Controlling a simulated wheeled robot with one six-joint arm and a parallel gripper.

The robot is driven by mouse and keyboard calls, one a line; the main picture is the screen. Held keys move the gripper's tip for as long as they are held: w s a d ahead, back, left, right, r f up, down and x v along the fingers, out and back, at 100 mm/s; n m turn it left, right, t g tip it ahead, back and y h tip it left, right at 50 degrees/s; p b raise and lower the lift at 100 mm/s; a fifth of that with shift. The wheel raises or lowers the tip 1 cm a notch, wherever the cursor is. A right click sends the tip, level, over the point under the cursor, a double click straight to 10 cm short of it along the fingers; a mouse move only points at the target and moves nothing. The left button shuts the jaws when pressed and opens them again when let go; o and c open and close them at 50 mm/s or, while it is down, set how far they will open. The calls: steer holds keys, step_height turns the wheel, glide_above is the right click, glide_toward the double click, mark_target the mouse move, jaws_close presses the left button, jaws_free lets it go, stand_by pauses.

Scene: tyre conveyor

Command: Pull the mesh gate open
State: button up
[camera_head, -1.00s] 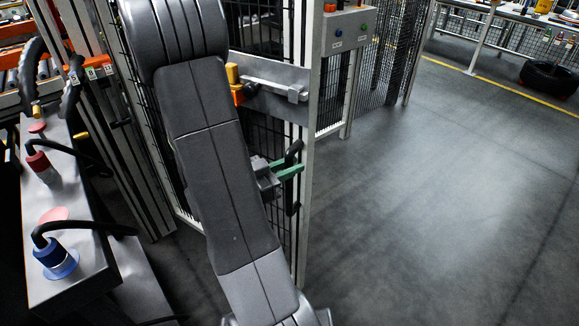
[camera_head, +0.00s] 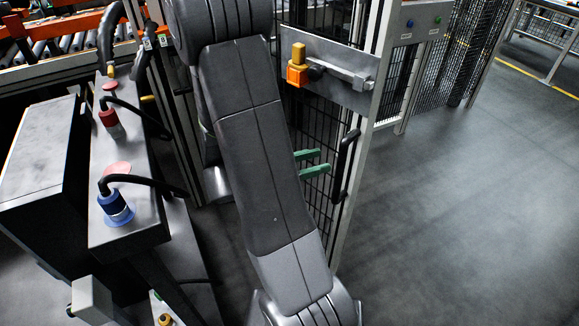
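The mesh gate (camera_head: 316,205) stands upright right of my arm, and my arm hides part of it. A black vertical pull handle (camera_head: 346,165) is on its frame near the right edge. Above it, a grey plate (camera_head: 330,62) carries an orange latch (camera_head: 297,75) with a yellow knob and a bar pointing right. My gripper (camera_head: 318,163) shows two green fingers with a gap between them, pointing right. Their tips end just left of the handle, seemingly apart from it; nothing shows between them. The gripper's body is mostly hidden behind my arm.
A grey console (camera_head: 128,236) with red and blue plugs and black cables stands close on the left. A roller conveyor (camera_head: 60,42) lies behind it. A post with a button box (camera_head: 420,25) stands right of the gate. The floor (camera_head: 460,200) on the right is clear.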

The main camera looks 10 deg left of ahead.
mark_target(339, 156)
steer(key=v, duration=0.6)
steer(key=shift+a, duration=0.2)
steer(key=shift+d, duration=0.1)
steer(key=x, duration=1.3)
steer(key=shift+w+d, duration=0.1)
steer(key=shift+d, duration=0.3)
